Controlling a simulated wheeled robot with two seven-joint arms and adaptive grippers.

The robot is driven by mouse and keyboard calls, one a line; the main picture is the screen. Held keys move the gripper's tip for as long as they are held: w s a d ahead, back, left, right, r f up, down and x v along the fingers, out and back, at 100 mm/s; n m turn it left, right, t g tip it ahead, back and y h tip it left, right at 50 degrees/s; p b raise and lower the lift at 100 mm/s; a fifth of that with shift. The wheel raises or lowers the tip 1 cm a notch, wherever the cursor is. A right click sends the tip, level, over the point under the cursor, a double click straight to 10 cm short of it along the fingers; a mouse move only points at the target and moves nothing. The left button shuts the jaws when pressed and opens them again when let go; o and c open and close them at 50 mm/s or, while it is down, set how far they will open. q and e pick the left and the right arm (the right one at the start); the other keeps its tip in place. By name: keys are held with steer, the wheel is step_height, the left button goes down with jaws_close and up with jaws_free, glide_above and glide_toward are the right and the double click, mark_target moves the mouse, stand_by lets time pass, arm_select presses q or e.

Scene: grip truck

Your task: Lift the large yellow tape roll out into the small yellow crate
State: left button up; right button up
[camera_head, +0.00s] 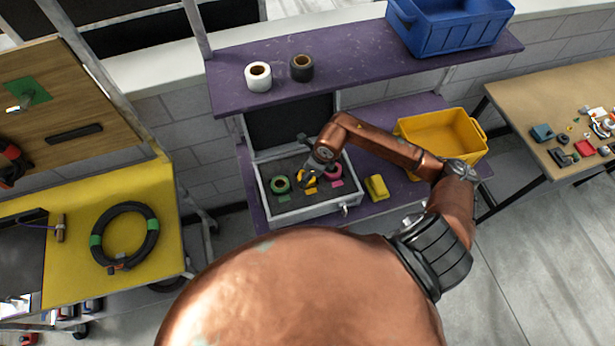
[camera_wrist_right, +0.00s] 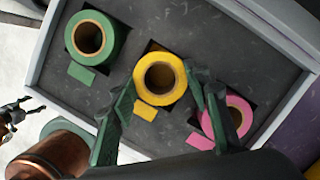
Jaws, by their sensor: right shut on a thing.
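The large yellow tape roll (camera_wrist_right: 158,80) sits in its cutout in the dark foam of the open case (camera_wrist_right: 230,35), above a yellow label. My right gripper (camera_wrist_right: 157,88) is shut on the yellow roll, with one finger on each side of it. In the head view, my right gripper (camera_head: 309,172) reaches down into the case and partly hides the yellow roll (camera_head: 306,186). The small yellow crate (camera_head: 441,139) stands on the purple shelf to the right of the case and looks empty.
A green roll (camera_head: 280,184) and a pink roll (camera_head: 334,172) flank the yellow roll in the case. A yellow object (camera_head: 376,188) lies between case and crate. An upper purple shelf (camera_head: 352,56) holds a white roll (camera_head: 258,77), a dark roll (camera_head: 301,68) and a blue crate (camera_head: 450,28).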

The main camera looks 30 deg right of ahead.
steer(key=shift+r, duration=0.1)
steer(key=shift+r+b, duration=0.35)
steer(key=shift+r, duration=0.25)
steer(key=s+d+r+b, duration=0.1)
steer(key=s+r+b, duration=0.2)
steer(key=s+r, duration=0.8)
steer(key=shift+s+d+r+b, duration=0.15)
steer(key=shift+s+r+b, duration=0.2)
steer(key=shift+s, duration=1.1)
steer(key=shift+f, duration=0.1)
